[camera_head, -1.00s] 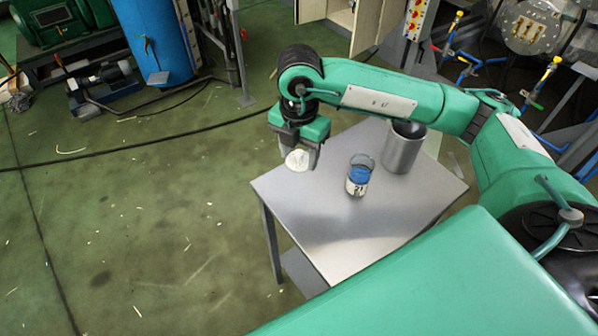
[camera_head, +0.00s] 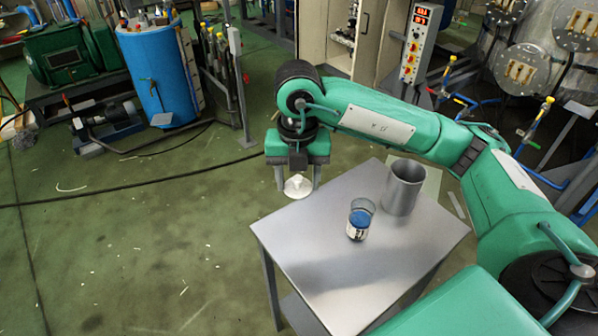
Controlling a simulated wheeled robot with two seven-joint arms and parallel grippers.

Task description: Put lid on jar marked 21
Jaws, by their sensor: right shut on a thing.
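The jar marked 21 (camera_head: 359,221) stands upright on the small metal table (camera_head: 330,274). It is clear glass with blue contents and a white label, and its top is open. My right gripper (camera_head: 298,184) is shut on a round white lid (camera_head: 298,187). It holds the lid over the far left edge of the table, to the left of the jar and apart from it. My left gripper is not in view.
A grey metal cylinder (camera_head: 403,187) stands on the table behind and right of the jar. The front of the table is clear. A blue barrel (camera_head: 156,75) and a green machine (camera_head: 66,62) stand at the back left. A cable lies across the floor.

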